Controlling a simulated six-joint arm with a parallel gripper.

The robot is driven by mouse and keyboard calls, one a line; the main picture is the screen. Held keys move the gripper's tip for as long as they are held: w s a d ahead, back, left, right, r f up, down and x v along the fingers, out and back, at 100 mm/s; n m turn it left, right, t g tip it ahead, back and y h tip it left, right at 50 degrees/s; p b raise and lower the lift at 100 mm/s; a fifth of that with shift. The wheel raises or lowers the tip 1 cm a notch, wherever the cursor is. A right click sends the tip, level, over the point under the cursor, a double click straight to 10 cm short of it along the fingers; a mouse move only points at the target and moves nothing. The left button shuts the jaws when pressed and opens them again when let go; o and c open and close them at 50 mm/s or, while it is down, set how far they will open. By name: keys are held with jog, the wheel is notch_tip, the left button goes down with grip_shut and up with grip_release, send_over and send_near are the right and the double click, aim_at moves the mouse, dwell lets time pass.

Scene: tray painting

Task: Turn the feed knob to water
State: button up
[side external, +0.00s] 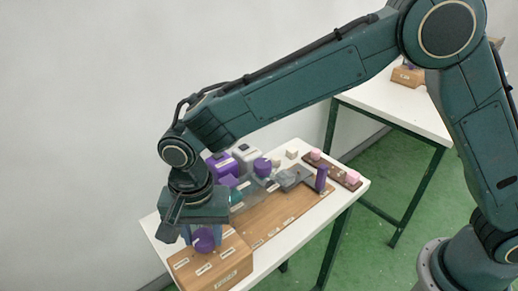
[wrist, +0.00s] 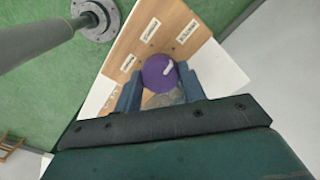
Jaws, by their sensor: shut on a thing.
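The purple round feed knob (side external: 205,243) sits on top of a wooden box (side external: 213,273) at the table's near left corner. My gripper (side external: 201,236) points down over it, one finger on each side, and is shut on it. In the wrist view the knob (wrist: 158,76) lies between the two blue-grey fingers (wrist: 160,90).
Right of the box lies a wooden board (side external: 285,210) with small labels. Behind it stand a purple block (side external: 219,165), a white device (side external: 245,153), a grey piece (side external: 292,178) and a purple cylinder (side external: 321,178). Pink blocks (side external: 352,177) sit on a brown strip at the right.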

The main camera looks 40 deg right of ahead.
aim_at(204, 236)
jog(key=shift+m, duration=0.6)
jog(key=o, duration=1)
jog(key=shift+r, duration=0.15)
notch_tip(204, 236, up, 14)
jog(key=shift+f, duration=0.2)
jog(key=shift+d, duration=0.1)
